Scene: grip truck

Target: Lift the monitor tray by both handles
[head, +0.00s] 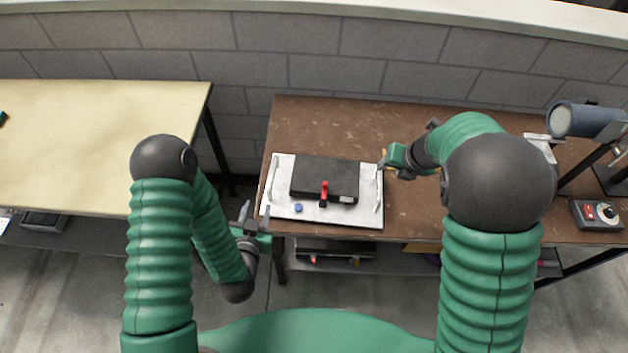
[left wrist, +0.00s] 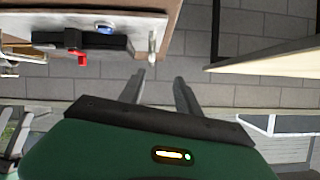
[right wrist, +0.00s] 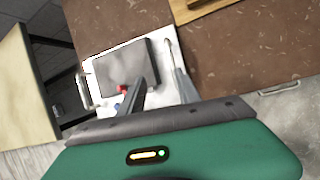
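My left gripper (head: 249,215) is open and empty, left of and apart from the tray's left side; the left handle shows in the left wrist view (left wrist: 153,42). My right gripper (head: 384,161) is by the right handle; in the right wrist view its fingers (right wrist: 162,82) are apart, near the handle (right wrist: 168,46). I cannot tell whether they touch it.
A pale yellow table (head: 100,140) stands at the left, with a gap between it and the brown workbench (head: 330,115). At the right are a lamp-like cylinder (head: 585,120) on a stand and a control box (head: 598,215). A block wall is behind.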

